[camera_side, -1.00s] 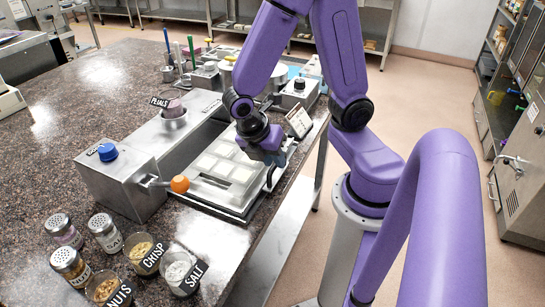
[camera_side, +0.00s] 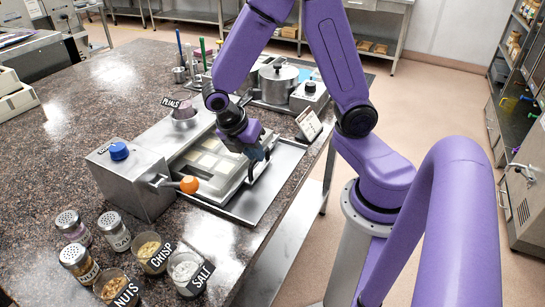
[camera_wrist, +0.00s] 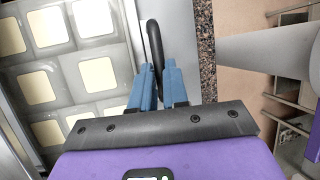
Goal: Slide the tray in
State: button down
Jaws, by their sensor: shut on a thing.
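The tray (camera_side: 230,188) is a pale metal mould tray with rows of square, cream-coloured cells. In the side view it lies flat on a metal bed (camera_side: 283,172), with its left part against or under the steel machine (camera_side: 135,185); how far it reaches in is hidden. A strip of the bed is bare to its right. My gripper (camera_side: 258,157) is at the tray's right edge. In the wrist view its blue fingers (camera_wrist: 158,78) are shut on the tray's dark, curved handle (camera_wrist: 153,38), and the tray's cells (camera_wrist: 97,74) show on the left.
The machine has a blue knob (camera_side: 119,151) and a lever with an orange ball (camera_side: 189,185). Shakers (camera_side: 115,232) and labelled bowls (camera_side: 185,270) stand in front. A lidded pot (camera_side: 277,82) and a small display stand (camera_side: 308,124) are behind. The counter's edge is close on the right.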

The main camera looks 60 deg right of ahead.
jog(key=w, duration=1.2)
jog(key=shift+r, duration=0.1)
jog(key=c, duration=1.4)
grip_release()
jog(key=shift+s, duration=0.1)
jog(key=v, duration=1.7)
jog(key=shift+r, duration=0.2)
jog(key=s+f+m+t+y, duration=0.1)
jog(key=s+f+m+y, duration=0.1)
jog(key=s, duration=1.3)
jog(key=s+f+m+t+y, duration=0.1)
jog(key=s+f+m+y, duration=0.2)
jog(key=s, duration=1.2)
notch_tip(320, 180, down, 3)
jog(key=shift+r+m, duration=0.1)
jog(key=shift+m, duration=0.3)
